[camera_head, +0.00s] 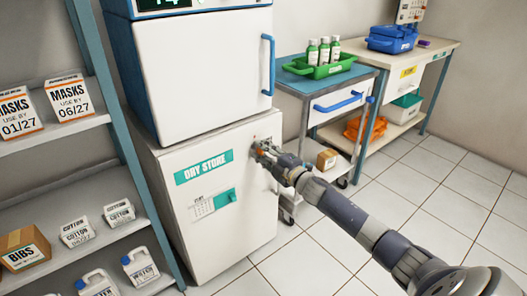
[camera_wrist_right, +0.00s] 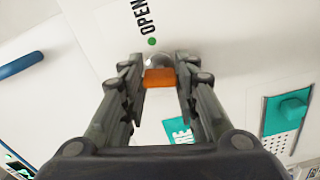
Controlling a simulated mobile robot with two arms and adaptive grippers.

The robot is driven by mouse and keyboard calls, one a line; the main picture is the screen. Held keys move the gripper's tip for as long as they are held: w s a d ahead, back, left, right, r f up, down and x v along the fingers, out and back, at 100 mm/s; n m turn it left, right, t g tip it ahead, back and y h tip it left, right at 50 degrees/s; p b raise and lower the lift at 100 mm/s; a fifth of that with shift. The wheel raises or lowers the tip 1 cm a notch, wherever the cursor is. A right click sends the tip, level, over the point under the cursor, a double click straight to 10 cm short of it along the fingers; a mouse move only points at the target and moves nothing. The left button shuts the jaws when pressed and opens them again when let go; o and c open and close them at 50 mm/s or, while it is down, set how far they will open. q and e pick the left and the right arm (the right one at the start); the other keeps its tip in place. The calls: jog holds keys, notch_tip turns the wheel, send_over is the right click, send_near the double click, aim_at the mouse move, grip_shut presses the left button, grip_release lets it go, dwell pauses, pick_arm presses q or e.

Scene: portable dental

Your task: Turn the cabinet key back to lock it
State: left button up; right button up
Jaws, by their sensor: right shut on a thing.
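The white cabinet labelled DRY STORE (camera_head: 262,200) stands below a white upper unit, and its door looks shut. My right gripper (camera_head: 259,147) reaches the upper right part of the cabinet front. In the right wrist view, the fingers of my right gripper (camera_wrist_right: 160,80) are closed around the orange key head (camera_wrist_right: 159,78). The round metal lock (camera_wrist_right: 158,60) shows just behind the key, partly hidden. A green dot and the word OPEN (camera_wrist_right: 147,22) are printed beside the lock. My left gripper is not in view.
A shelf (camera_head: 50,142) with mask boxes stands on the left. A blue-topped cart (camera_head: 300,84) with a green tray (camera_head: 320,69) stands right of the cabinet. A blue handle (camera_head: 268,65) sticks out from the upper unit. The tiled floor at right is clear.

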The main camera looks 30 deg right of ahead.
jog(key=shift+a+n, duration=0.1)
jog(key=shift+n, duration=1.4)
jog(key=o, duration=1.1)
jog(key=shift+c, duration=0.2)
jog(key=shift+s, duration=0.1)
jog(key=s+d, duration=0.1)
jog(key=s, duration=1)
jog(key=shift+s, duration=0.4)
